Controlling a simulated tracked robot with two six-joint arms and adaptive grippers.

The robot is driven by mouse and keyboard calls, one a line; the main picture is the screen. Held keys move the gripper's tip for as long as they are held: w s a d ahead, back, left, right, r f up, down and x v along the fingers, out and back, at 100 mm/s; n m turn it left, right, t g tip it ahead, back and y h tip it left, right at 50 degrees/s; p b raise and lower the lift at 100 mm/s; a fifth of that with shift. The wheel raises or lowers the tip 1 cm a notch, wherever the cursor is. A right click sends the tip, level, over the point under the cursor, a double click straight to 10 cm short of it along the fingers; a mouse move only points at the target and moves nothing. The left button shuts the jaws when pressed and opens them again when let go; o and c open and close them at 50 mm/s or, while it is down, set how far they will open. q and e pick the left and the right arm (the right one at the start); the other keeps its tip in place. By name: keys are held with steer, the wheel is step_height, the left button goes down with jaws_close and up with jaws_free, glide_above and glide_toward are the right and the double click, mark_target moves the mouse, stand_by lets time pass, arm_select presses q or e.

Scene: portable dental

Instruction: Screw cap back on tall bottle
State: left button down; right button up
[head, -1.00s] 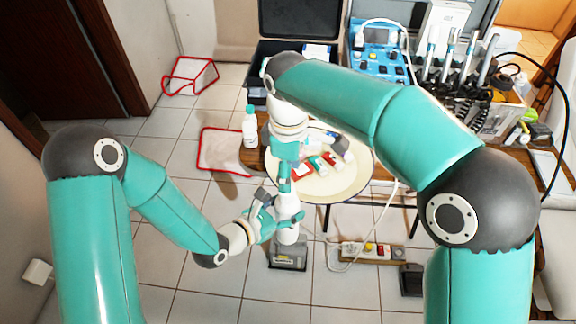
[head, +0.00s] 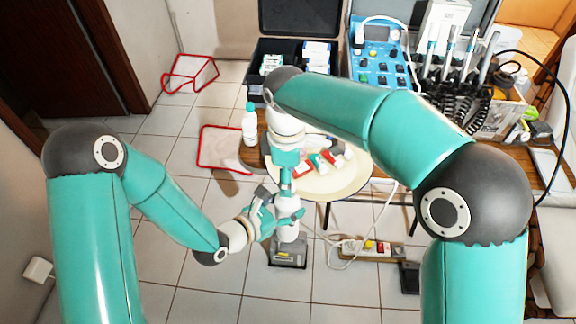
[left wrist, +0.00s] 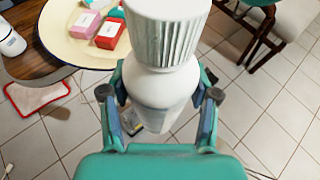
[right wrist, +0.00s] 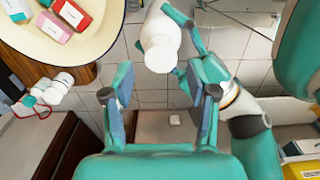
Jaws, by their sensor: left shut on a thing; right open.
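A white bottle (left wrist: 155,95) with a ribbed white cap (left wrist: 165,35) on its top is in my left gripper (left wrist: 160,88). The fingers are shut around its body; in the head view my left gripper (head: 275,222) holds it upright in front of the round tray. The bottle's lower part is partly hidden. My right gripper (right wrist: 160,97) is open, pointing down above the bottle. In the right wrist view the bottle's top (right wrist: 161,50) shows beyond the open fingers, apart from both pads. I cannot tell whether the cap is tight.
A cream round tray (head: 350,187) with several small boxes lies behind the grippers. A white bottle with a teal cap (head: 250,122) stands on the table to its left. A grey box (head: 288,254) and a power strip (head: 370,248) are on the floor.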

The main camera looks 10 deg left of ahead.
mark_target(287, 213)
steer(key=shift+f, duration=2.2)
jaws_close()
steer(key=m, duration=0.8)
steer(key=shift+m, duration=0.4)
steer(key=shift+o, duration=0.7)
jaws_free()
